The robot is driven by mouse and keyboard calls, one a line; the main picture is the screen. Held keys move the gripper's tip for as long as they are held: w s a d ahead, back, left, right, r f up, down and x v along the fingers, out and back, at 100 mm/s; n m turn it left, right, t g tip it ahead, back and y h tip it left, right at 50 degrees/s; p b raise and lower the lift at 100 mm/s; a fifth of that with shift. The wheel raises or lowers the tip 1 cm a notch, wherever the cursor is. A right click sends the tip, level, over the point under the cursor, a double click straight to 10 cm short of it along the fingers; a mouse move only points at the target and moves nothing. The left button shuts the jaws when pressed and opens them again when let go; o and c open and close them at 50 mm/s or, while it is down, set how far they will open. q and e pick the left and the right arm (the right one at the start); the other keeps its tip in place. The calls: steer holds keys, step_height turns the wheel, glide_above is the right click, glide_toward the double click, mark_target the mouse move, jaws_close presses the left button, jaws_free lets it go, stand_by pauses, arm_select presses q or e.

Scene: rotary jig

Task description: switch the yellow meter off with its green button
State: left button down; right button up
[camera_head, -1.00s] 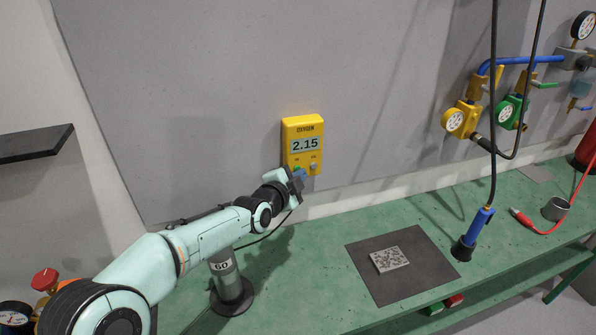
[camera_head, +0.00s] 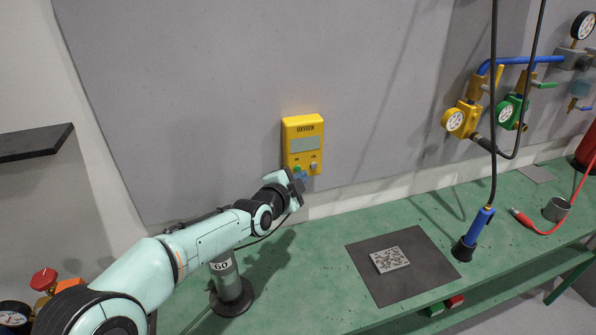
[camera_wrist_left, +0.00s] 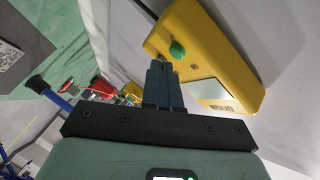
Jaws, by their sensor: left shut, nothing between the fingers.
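The yellow oxygen meter (camera_head: 303,130) is fixed to the grey wall panel, and its display is blank. My left gripper (camera_head: 299,180) is just below and in front of the meter's lower edge. In the left wrist view the left gripper (camera_wrist_left: 162,70) is shut and empty, its tips near the meter's lower end (camera_wrist_left: 205,50). The green button (camera_wrist_left: 177,49) shows just beyond the tips, with a small gap. My right gripper is out of view.
A green bench (camera_head: 310,245) runs below. A dark mat (camera_head: 428,262) carries a speckled plate (camera_head: 389,259). A blue torch (camera_head: 474,232) hangs from a cable at the right. A grey post marked 60 (camera_head: 229,280) stands under my left arm. Gauges and valves are on the right wall.

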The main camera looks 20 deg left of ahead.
arm_select(q)
steer(key=s+d+p, duration=0.1)
steer(key=s, duration=0.1)
steer(key=s+d+p, duration=0.1)
steer(key=s+d, duration=0.1)
steer(key=shift+s+d, duration=0.15)
steer(key=shift+s, duration=0.25)
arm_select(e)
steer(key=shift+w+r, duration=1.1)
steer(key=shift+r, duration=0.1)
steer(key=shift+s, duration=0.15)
